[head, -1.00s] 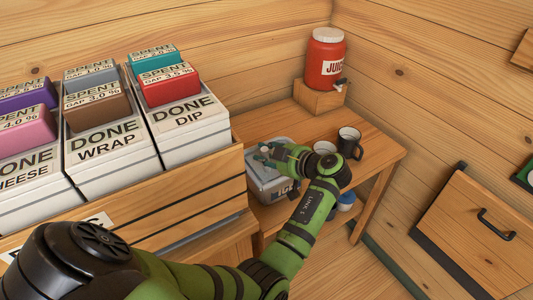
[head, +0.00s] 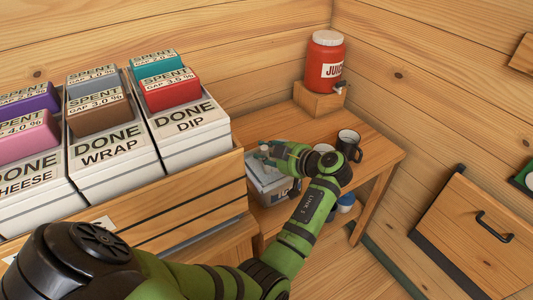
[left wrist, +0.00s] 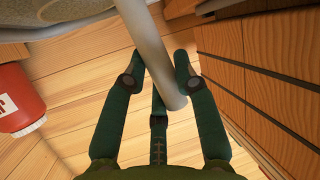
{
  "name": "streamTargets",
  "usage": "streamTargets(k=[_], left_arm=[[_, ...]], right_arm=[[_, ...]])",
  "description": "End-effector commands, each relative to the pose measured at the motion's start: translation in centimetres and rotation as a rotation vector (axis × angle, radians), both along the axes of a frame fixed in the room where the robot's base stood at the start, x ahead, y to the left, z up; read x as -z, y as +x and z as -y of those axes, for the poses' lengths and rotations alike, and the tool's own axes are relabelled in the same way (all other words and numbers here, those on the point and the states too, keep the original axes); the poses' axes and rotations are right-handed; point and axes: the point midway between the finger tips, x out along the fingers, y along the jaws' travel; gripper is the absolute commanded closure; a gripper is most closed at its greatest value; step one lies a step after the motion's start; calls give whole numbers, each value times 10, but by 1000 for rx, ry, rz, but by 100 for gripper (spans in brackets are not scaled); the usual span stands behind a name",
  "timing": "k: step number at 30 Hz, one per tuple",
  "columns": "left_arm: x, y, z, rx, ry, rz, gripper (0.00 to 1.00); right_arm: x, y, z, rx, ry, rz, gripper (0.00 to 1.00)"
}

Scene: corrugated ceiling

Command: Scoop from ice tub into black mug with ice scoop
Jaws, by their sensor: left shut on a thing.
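The ice tub (head: 283,193), grey with a label, stands on the low wooden table, partly hidden by my left arm. My left gripper (head: 264,154) is above the tub in the head view. In the left wrist view its dark green fingers (left wrist: 160,78) are shut on the grey, rod-like handle of the ice scoop (left wrist: 148,40). The black mug (head: 349,138) stands upright on the table to the right, behind my wrist. My right gripper is not in view.
A pale-rimmed cup (head: 323,147) stands left of the black mug, mostly hidden by my arm. A red juice dispenser (head: 325,62) stands on a wooden block (head: 319,101) behind. A wooden rack (head: 150,210) of labelled boxes borders the table on the left.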

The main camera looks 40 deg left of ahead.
Motion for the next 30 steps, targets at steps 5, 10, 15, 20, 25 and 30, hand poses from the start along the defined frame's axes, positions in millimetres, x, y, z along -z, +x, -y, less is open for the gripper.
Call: streamTargets(k=[5,10,15,20,25,30], left_arm=[[-18,0,0,-1,1,4,100],[-30,0,0,0,1,3,100],[-43,0,0,0,1,3,100],[-55,0,0,0,1,3,100],[-68,0,0,0,1,3,100],[-80,0,0,0,1,3,100]], right_arm=[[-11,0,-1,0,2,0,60],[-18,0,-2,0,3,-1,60],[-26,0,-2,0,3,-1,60],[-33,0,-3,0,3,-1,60],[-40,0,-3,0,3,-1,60],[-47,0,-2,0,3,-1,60]])
